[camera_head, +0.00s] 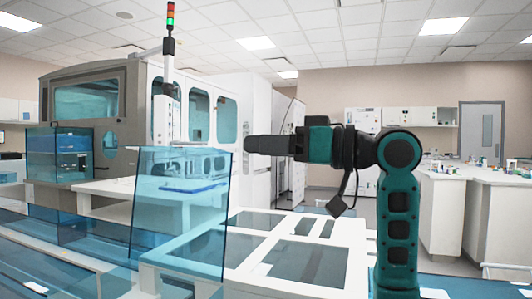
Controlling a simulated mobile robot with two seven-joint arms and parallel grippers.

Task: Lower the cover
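The cover appears to be a clear blue-tinted panel (160,225) standing upright, slightly tilted, left of centre. A white frame with dark glassy panes (305,262) lies flat to its right. My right arm, green and black, rises from the bottom right and bends left. Its black end, my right gripper (250,145), is level with the panel's top right corner and just right of it. I cannot tell whether it touches the panel. Its fingers cannot be made out. My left gripper is not in view.
A large grey and white machine (140,100) with blue windows and a signal light tower (170,45) stands behind. More blue-tinted panels (70,215) stand at the left. White counters with small items (490,205) are at the right, with open floor before them.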

